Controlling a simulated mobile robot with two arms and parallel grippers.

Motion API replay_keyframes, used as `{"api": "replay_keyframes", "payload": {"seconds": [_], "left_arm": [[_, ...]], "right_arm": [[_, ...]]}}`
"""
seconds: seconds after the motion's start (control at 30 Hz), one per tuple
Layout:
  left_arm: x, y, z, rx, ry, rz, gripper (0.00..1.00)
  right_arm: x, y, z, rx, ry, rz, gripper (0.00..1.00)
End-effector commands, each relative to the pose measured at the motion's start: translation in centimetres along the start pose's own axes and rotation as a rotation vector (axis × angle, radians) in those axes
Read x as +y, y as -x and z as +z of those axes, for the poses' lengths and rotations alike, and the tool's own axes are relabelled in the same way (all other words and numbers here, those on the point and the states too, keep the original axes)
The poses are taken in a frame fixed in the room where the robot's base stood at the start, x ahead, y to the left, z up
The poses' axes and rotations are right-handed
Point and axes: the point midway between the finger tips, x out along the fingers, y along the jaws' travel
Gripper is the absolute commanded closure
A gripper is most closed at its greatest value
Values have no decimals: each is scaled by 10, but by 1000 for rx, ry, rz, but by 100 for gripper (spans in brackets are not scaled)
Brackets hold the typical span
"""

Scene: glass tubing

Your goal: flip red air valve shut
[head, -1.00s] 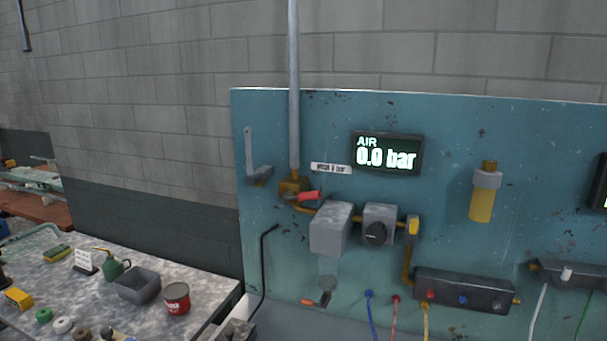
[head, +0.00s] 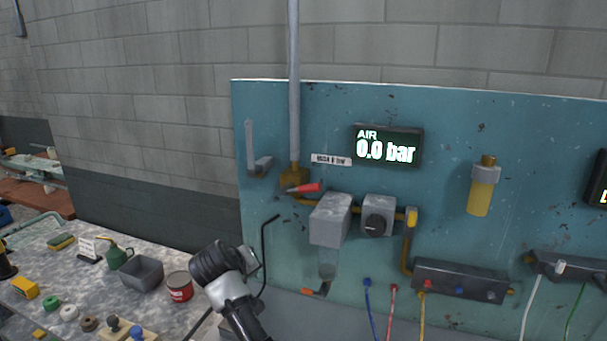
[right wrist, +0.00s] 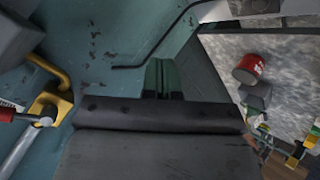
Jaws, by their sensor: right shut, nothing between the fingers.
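The red-handled air valve (head: 304,188) sits on the brass fitting (head: 291,179) at the foot of the vertical grey pipe. Its lever lies roughly crosswise to the pipe, with the red grip to the right. My right gripper (head: 254,262) is in front of the panel's lower left edge, below and left of the valve, apart from it. In the right wrist view its fingers (right wrist: 163,78) are shut and empty. The red grip (right wrist: 8,114) and brass fitting (right wrist: 46,106) show at the left of that view. My left gripper is not in view.
The AIR display (head: 387,147) reads 0.0 bar. A grey filter box (head: 331,219) and a regulator (head: 378,215) stand right of the valve. A bent black rod (head: 264,250) is beside my gripper. A red can (head: 179,287) and grey bin (head: 142,272) are on the bench.

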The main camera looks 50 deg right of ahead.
Motion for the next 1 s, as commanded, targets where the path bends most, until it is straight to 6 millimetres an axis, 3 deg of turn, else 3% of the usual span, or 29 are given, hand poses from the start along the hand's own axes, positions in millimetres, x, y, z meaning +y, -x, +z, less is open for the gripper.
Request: {"api": "replay_keyframes", "payload": {"seconds": [0.03,0.2,0.33,0.5,0.6,0.77,1.0], "left_arm": [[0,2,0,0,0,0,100],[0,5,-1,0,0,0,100],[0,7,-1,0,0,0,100],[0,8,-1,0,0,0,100],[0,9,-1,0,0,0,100],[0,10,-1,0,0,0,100],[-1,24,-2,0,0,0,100]], "right_arm": [[25,11,-30,-13,-71,34,100],[104,47,-96,-100,-277,117,100],[161,81,-130,-181,-423,137,100],[220,122,-154,-275,-559,126,100],[240,138,-159,-310,-604,116,100],[253,147,-161,-336,-630,109,100],[255,120,-152,-338,-631,112,100]]}}
